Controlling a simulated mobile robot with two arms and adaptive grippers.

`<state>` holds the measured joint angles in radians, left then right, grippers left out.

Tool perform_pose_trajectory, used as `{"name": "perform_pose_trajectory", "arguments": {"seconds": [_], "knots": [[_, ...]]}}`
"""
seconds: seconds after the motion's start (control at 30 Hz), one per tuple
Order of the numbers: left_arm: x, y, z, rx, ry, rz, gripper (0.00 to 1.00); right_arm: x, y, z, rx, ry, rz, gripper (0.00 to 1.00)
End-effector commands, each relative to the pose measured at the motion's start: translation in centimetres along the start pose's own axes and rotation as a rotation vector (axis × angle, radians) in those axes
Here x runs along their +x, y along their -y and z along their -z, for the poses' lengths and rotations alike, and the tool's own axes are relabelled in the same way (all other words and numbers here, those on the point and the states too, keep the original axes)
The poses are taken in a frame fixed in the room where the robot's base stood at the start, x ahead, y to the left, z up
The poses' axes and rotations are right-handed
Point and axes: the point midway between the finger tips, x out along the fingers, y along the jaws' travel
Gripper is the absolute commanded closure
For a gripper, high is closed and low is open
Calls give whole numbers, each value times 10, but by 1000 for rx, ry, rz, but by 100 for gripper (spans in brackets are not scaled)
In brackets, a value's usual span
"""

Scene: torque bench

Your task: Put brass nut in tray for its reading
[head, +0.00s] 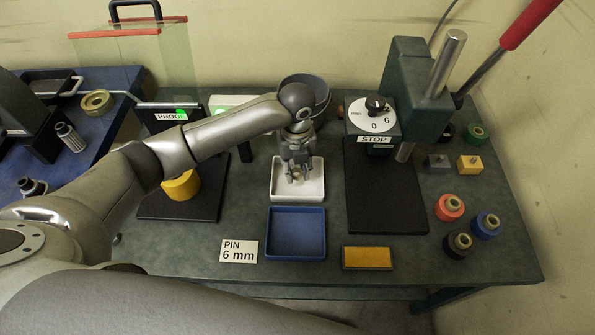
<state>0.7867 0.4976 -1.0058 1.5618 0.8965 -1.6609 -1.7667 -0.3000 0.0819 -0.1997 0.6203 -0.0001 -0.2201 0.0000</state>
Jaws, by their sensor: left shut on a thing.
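My left gripper (297,177) points down over the white tray (297,197), its fingertips close together within the tray's outline. It is shut on a small tan thing, which looks like the brass nut (296,174); the fingers hide most of it. I cannot tell whether it touches the tray floor. A card (239,251) reads "PIN 6 mm". The blue tray (296,250) in front is empty. A yellow pad in a dark frame (367,258) lies to its right. My right gripper is not in view.
A green press (411,75) with a dial and STOP label stands at right behind a dark plate (386,200). Red (449,208), blue (487,223) and black (458,244) ringed parts sit at far right. A yellow cylinder (181,186) stands left. A grey bowl (318,88) is behind.

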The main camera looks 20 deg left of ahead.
Motion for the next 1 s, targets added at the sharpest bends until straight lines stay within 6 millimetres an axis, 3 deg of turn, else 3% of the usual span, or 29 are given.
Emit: {"name": "perform_pose_trajectory", "arguments": {"seconds": [0.23,0.43,0.83,0.87,1.0], "knots": [[13,6,-10,-1,1,0,100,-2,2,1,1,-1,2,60],[40,5,-9,0,1,0,100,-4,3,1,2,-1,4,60],[46,5,-9,0,2,0,100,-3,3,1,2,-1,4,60],[46,5,-9,0,2,0,72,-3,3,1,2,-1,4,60],[46,5,-9,0,2,0,54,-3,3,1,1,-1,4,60]]}}
